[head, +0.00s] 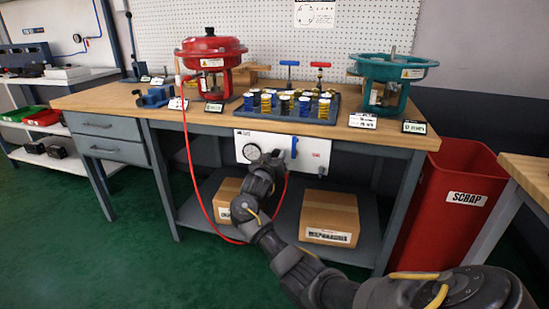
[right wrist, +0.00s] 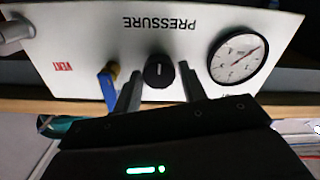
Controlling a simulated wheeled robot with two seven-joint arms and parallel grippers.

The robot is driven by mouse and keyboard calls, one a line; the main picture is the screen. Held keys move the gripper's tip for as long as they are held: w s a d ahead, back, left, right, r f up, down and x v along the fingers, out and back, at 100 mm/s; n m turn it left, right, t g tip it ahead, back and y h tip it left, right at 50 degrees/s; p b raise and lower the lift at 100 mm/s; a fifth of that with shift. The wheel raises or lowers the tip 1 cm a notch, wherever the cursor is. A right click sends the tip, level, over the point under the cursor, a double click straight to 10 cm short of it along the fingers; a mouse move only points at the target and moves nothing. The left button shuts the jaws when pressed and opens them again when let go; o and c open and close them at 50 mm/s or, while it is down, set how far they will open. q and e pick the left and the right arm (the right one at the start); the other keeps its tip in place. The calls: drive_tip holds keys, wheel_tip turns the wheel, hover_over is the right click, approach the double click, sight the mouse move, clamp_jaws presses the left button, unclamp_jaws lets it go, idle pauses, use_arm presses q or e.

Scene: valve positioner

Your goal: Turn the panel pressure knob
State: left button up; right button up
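The white pressure panel (head: 317,153) hangs under the front edge of the bench. In the right wrist view the panel (right wrist: 85,35) appears upside down, with the word PRESSURE on it. The black round pressure knob (right wrist: 158,71) carries a pale mark. My right gripper (right wrist: 160,80) is open, with one finger on each side of the knob and small gaps visible; I cannot tell whether the fingertips reach past its face. In the head view my right gripper (head: 272,156) is in front of the panel and hides the knob. My left gripper is not in view.
A round gauge (right wrist: 238,52) and a blue-handled valve (right wrist: 108,88) flank the knob. A red hose (head: 192,165) loops below the panel. Cardboard boxes (head: 329,215) sit on the lower shelf. A red scrap bin (head: 447,205) stands to the right. The bench top holds valves and a parts tray.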

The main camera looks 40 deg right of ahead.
drive_tip(key=c, duration=0.6)
drive_tip(key=shift+c, duration=0.2)
